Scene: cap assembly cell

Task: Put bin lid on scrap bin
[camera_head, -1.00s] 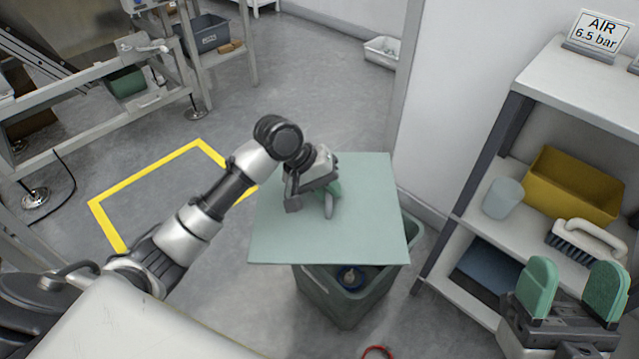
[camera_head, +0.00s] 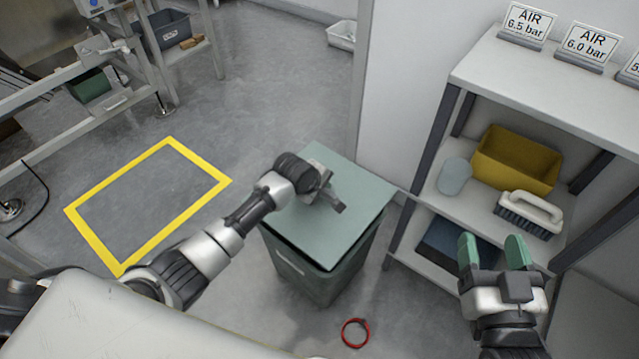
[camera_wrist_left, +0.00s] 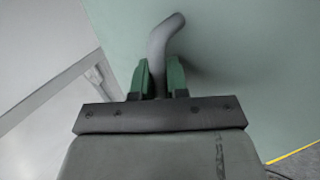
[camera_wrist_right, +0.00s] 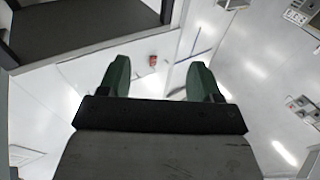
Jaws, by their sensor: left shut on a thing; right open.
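The bin lid (camera_head: 350,222) is a flat pale-green square panel. It lies over the top of the scrap bin (camera_head: 322,283), a grey-green bin on the floor, and hides its opening. Whether the lid is fully seated cannot be told. My left gripper (camera_head: 330,194) is above the lid, shut on its grey handle. The left wrist view shows the bent handle (camera_wrist_left: 160,50) between the green fingers (camera_wrist_left: 161,78). My right gripper (camera_head: 494,252) is open and empty in front of the shelf; the right wrist view shows its fingers (camera_wrist_right: 159,80) apart.
A shelf unit (camera_head: 432,205) at the right holds a yellow bin (camera_head: 515,160), a cup (camera_head: 454,177) and a brush (camera_head: 530,212). A red ring (camera_head: 356,333) lies on the floor before the bin. The yellow-marked floor area (camera_head: 148,205) is clear.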

